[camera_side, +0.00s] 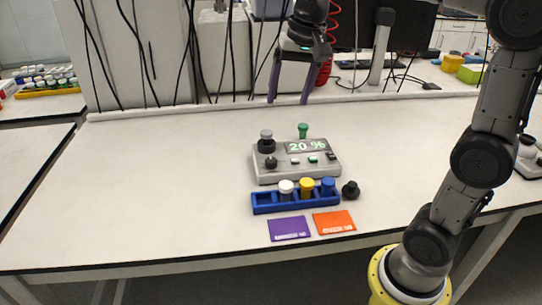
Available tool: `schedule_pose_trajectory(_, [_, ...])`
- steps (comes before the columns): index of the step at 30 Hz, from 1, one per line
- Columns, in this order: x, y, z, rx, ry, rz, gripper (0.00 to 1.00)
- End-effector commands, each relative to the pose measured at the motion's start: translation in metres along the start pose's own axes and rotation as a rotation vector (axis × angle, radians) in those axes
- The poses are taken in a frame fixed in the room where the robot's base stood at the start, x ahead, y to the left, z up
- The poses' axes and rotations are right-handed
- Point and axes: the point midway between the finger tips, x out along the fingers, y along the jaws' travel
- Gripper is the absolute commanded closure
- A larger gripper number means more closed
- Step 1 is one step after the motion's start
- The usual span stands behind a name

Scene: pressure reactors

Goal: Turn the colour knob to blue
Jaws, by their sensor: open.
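A grey control box (262,177) stands on the white bench, with a lit display (307,146) reading "20 %". A small dark knob (271,162) sits at the left of its front panel. The frame is too small to read colour marks around it or tell which way it points. A white and a green button sit to its right. My gripper (289,101) is open and empty, pointing down. It appears above and behind the box in the picture, apart from it and the knob.
A grey-capped vial (266,136) in a black holder and a green-topped piece (303,130) stand at the box's back. In front are a blue rack (263,202) with white, yellow and blue caps, a black piece (350,190), and purple (289,228) and orange (334,222) cards.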

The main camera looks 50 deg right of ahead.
Motion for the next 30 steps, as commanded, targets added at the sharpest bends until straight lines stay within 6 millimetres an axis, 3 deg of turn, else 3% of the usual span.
schedule_pose_trajectory(1, [0.014,-0.005,-0.019,0.038,-0.025,0.023,0.23])
schedule_pose_trajectory(6, [0.062,-0.013,-0.068,0.130,-0.093,0.087,0.23])
schedule_pose_trajectory(11, [0.105,-0.009,-0.092,0.164,-0.145,0.131,0.23])
schedule_pose_trajectory(15, [0.129,-0.002,-0.095,0.179,-0.184,0.160,0.23])
schedule_pose_trajectory(23, [0.154,0.005,-0.091,0.185,-0.192,0.167,0.23])
schedule_pose_trajectory(30, [0.200,0.012,-0.081,0.184,-0.192,0.167,0.23])
